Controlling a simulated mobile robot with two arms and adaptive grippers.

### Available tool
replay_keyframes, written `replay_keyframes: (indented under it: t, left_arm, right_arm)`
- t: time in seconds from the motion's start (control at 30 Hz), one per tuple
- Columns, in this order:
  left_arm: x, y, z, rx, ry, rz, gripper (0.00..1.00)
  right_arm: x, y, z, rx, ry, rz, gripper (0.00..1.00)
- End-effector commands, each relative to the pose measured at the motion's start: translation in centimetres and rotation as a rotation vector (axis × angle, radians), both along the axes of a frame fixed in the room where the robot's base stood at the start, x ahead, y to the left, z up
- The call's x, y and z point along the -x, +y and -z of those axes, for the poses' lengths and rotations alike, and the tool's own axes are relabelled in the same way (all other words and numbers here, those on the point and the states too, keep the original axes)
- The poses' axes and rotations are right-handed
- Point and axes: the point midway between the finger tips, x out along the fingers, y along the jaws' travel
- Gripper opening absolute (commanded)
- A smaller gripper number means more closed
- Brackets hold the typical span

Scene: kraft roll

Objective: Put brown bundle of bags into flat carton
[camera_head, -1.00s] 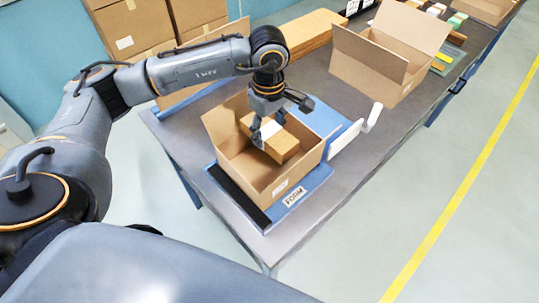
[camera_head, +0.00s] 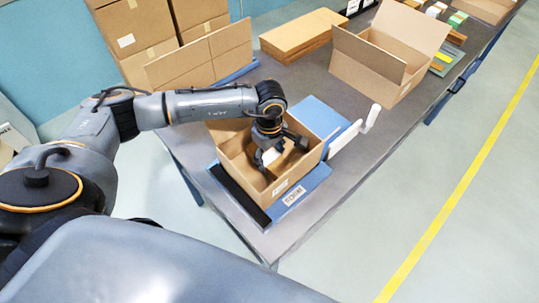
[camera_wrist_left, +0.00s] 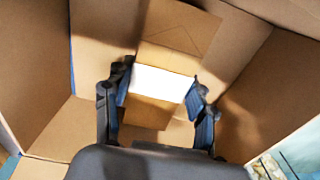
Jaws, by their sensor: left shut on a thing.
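The brown bundle of bags (camera_wrist_left: 181,29) has a white band around it. My left gripper (camera_head: 275,160) is shut on it across the band, and the fingers (camera_wrist_left: 159,86) show on both sides of it in the left wrist view. The open flat carton (camera_head: 291,180) stands on a blue platform near the table's front end. The gripper and the bundle are down inside the carton, between its walls. In the head view my wrist hides most of the bundle. I cannot tell whether the bundle touches the carton floor. My right gripper is not in view.
A second open carton (camera_head: 361,67) stands farther back on the grey table (camera_head: 310,84). A stack of flat brown boards (camera_head: 292,36) lies behind. A white handle-like part (camera_head: 352,128) sticks out right of the platform. Tall boxes (camera_head: 137,30) stand beyond the table.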

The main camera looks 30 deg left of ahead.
Motion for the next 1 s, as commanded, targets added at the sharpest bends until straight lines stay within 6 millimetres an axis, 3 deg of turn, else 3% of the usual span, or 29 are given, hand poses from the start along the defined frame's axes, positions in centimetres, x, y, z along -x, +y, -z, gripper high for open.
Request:
replay_keyframes:
  t: [0.1, 0.13, 0.23, 0.67, 0.77, 1.0]
  left_arm:
    - [0.0, 0.0, 0.4, 0.0, -0.001, 0.0, 0.19]
    - [0.0, 0.0, 0.3, 0.0, 0.0, 0.0, 0.6]
    - [0.0, 0.0, 0.3, 0.0, 0.0, 0.0, 0.79]
    - [-0.1, 0.0, -0.4, 0.001, -0.002, -0.001, 0.79]
    - [-0.2, 0.0, -1.7, 0.001, -0.005, 0.0, 0.79]
    - [-0.2, 0.1, -7.0, 0.0, -0.007, -0.001, 0.79]
  right_arm:
    - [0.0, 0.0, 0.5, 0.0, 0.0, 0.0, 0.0]
    - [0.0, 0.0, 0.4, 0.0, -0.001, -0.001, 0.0]
    - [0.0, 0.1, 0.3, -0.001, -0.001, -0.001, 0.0]
    - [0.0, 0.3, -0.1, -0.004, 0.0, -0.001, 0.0]
    - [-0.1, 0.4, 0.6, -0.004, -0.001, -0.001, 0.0]
    - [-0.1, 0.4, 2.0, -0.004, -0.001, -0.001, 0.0]
